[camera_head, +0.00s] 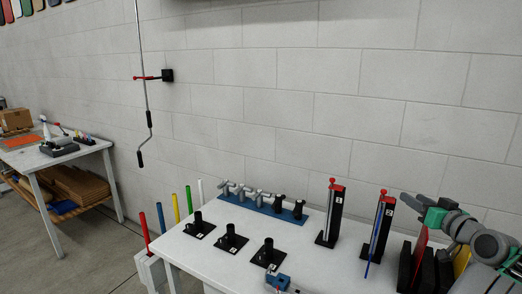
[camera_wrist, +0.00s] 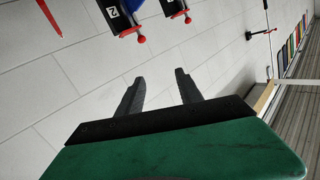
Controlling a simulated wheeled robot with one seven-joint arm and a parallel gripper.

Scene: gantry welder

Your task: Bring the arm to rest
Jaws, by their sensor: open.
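My arm (camera_head: 483,243) is grey and reaches in from the right edge of the head view, raised above the right end of the white table (camera_head: 335,267). My gripper (camera_head: 408,201) points left in that view. In the wrist view my gripper (camera_wrist: 160,80) shows two dark fingers spread apart, with nothing between them and the block wall beyond. The green gripper body (camera_wrist: 190,155) fills the lower part of that view.
Two black stands with red knobs (camera_head: 332,215) (camera_head: 380,222) stand left of my arm. Dark upright holders (camera_head: 405,268) with red and yellow plates are below it. A blue rail (camera_head: 262,205) lies along the wall. A crank rod (camera_head: 147,100) hangs at left.

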